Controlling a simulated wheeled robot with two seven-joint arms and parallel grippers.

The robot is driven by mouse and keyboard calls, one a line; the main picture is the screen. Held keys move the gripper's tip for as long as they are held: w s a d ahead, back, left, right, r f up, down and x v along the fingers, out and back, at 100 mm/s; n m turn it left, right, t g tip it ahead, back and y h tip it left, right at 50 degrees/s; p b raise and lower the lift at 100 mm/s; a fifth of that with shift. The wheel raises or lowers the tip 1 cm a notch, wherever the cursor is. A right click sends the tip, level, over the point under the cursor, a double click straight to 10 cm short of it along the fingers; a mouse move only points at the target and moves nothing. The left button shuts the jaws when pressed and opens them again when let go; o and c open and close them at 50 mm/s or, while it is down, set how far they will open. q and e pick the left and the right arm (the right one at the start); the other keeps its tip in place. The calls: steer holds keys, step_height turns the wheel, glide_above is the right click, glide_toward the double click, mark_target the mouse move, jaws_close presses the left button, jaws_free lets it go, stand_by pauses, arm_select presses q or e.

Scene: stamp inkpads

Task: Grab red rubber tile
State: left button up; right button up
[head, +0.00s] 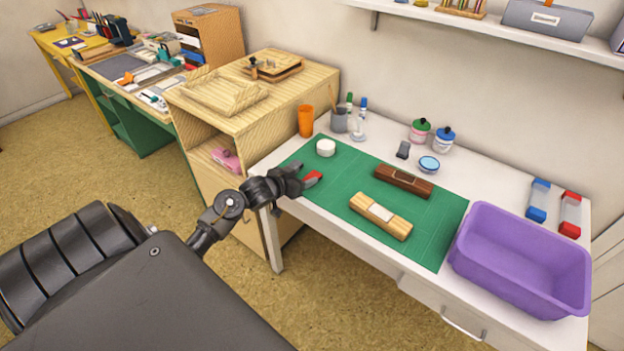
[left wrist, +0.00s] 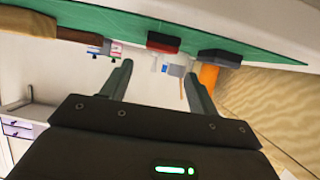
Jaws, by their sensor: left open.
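A small red tile (head: 314,178) with a dark part lies at the left front edge of the green mat (head: 440,225) on the white desk. It also shows in the left wrist view (left wrist: 163,40), ahead of the fingers and roughly in line with the gap between them. My left gripper (head: 301,180) is close beside the tile, at the desk's left front edge. In the left wrist view its two fingers (left wrist: 158,70) are spread apart with nothing held between them. In the head view the gripper hides part of the tile. My right gripper is not in view.
A white round piece (head: 326,147), a dark brown block (head: 403,182) and a light wooden block (head: 380,216) sit on the mat. An orange cup (head: 306,121) stands behind. A purple bin (head: 520,265) is at right. A wooden cabinet (head: 290,95) adjoins the desk at left.

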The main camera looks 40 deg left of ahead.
mark_target(314, 175)
arm_select(q)
steer(key=shift+d+f+x, duration=0.1)
steer(key=shift+f+x, duration=0.15)
steer(key=shift+x, duration=1.2)
steer(key=shift+d+f+x, duration=0.1)
steer(key=shift+f+x, duration=0.1)
steer(key=shift+x, duration=1.25)
steer(key=shift+s, duration=0.25)
steer(key=c, duration=1.1)
